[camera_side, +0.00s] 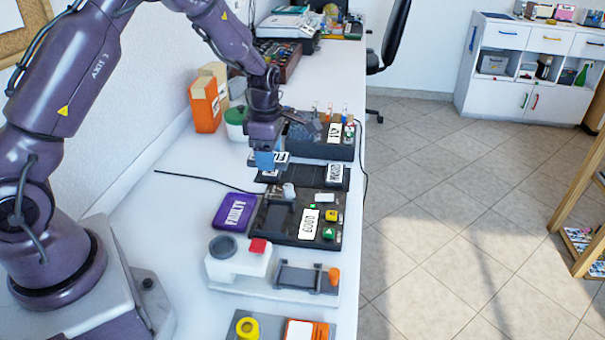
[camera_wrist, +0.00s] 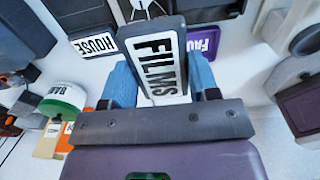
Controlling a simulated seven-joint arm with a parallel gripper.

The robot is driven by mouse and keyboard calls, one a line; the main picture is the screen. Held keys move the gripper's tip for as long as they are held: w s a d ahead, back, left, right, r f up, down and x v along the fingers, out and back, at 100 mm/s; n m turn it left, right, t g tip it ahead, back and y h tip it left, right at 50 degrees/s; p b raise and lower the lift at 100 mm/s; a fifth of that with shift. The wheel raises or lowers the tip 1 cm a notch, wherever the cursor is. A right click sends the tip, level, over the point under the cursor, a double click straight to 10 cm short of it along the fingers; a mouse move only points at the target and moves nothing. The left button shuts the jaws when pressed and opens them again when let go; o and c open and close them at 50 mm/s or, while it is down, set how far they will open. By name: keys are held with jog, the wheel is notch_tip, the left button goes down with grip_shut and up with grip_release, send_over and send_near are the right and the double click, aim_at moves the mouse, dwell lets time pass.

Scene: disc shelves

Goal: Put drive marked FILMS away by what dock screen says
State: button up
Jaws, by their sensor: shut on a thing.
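My gripper (camera_side: 265,160) is shut on the drive marked FILMS (camera_wrist: 158,62); its blue fingers press on both sides of it in the wrist view. In the side view the drive is held above the dark rack at mid-bench, its label (camera_side: 283,157) partly showing. The dock (camera_side: 271,222) is a black unit nearer the camera. Its white screen (camera_side: 309,224) appears to read GOOD, turned sideways. A purple FAULTY mat or tray (camera_side: 235,211) lies left of the dock.
The dark rack (camera_side: 305,178) holds labelled drives; one label reads HOUSE (camera_wrist: 97,46). Beyond it stands a dark box (camera_side: 310,144) with a label. A green-lidded tub (camera_side: 236,122) and orange box (camera_side: 206,105) stand at left. A white device (camera_side: 243,262) stands nearer the camera.

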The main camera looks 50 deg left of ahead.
jog(key=w+f, duration=0.1)
jog(key=w, duration=0.1)
jog(key=w+a+f, duration=0.1)
jog(key=w, duration=0.2)
jog(key=shift+w+a+f, duration=0.3)
jog(key=shift+a+f, duration=0.05)
jog(key=shift+f, duration=0.05)
send_over(302, 181)
jog(key=f, duration=0.5)
jog(key=shift+s+d+f, duration=0.1)
jog(key=shift+s+f, duration=0.2)
jog(key=shift+f, duration=0.05)
jog(key=shift+w+f, duration=0.2)
jog(key=shift+f, duration=1.5)
jog(key=shift+f, duration=0.1)
jog(key=o, duration=0.7)
